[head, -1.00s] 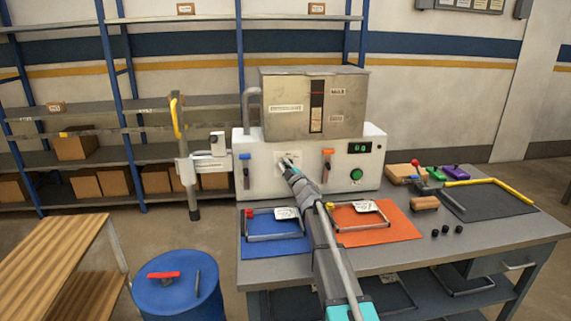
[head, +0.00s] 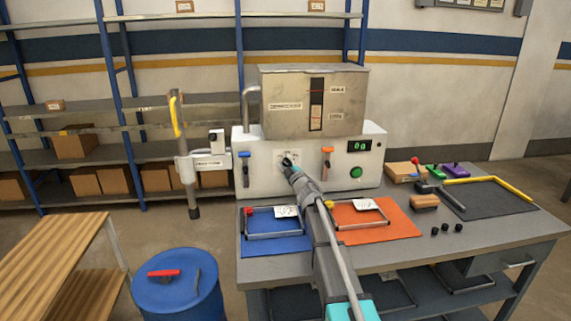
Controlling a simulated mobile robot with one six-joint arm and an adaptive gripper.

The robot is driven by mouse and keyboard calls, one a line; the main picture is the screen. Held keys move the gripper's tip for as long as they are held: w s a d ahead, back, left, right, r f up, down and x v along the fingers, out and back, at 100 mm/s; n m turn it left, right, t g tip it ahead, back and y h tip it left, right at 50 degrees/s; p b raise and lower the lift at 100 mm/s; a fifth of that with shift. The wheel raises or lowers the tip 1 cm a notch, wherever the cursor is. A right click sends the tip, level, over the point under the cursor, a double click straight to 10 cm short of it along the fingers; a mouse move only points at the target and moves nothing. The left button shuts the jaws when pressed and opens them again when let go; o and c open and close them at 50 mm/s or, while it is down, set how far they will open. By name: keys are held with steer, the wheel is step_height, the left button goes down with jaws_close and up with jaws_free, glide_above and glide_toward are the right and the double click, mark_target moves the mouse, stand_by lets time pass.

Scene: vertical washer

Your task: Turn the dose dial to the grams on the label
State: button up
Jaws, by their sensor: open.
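The white washer unit (head: 212,178) stands at the back of the grey bench with a metal tank (head: 290,110) on top. The dose dial (head: 287,158) is a small dark knob on its front plate, partly hidden by my gripper. My gripper (head: 290,167) is open, reaching in from below, close in front of the dial; I cannot tell whether it touches. White labels with unreadable print lie on the blue mat (head: 275,247) and the orange mat (head: 400,230). The display (head: 360,146) shows green digits, apparently 00.
A blue-handled lever (head: 245,168) and an orange-handled lever (head: 327,162) flank the dial. A green button (head: 356,172) is at right. Tools and several black knobs (head: 446,229) lie on the bench's right. A blue drum (head: 178,290) stands at left.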

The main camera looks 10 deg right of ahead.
steer(key=shift+m, duration=0.4)
